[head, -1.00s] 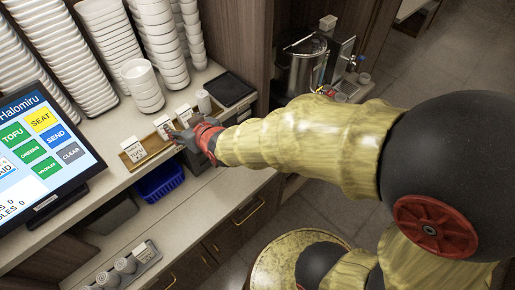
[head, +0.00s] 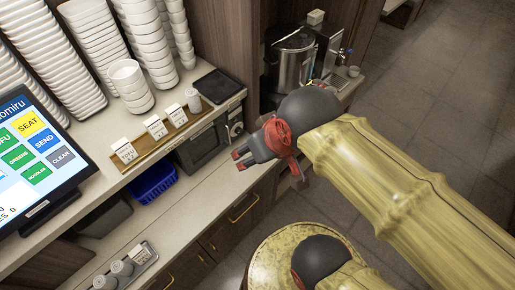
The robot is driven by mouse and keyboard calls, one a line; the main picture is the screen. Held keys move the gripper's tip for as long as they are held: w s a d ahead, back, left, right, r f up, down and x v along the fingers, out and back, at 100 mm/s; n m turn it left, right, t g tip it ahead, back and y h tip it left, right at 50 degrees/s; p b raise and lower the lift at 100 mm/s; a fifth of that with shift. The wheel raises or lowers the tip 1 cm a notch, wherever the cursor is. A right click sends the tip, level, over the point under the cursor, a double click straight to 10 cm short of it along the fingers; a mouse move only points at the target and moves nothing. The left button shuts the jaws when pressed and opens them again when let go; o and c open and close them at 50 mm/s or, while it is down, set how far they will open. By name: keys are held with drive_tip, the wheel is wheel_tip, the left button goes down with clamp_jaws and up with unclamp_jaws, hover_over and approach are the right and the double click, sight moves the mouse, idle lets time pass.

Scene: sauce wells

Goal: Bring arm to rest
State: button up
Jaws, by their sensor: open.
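My gripper (head: 238,160) has dark fingers with red tips and a red wrap behind them. It is open and empty, in the air in front of the shelf edge, to the right of the wooden tray. My arm reaches in from the right of the head view, with yellow bamboo-like links and dark joints. The gripper touches nothing that I can see.
A wooden tray (head: 150,160) with small white label cards stands on the upper counter. Stacked white bowls (head: 131,85), a touch screen (head: 35,150), a black tray (head: 219,86), a blue bin (head: 154,184) and a steel pot (head: 293,62) stand around. Floor at the right is clear.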

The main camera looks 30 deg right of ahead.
wheel_tip(320, 180, down, 23)
drive_tip(key=b, duration=2.3)
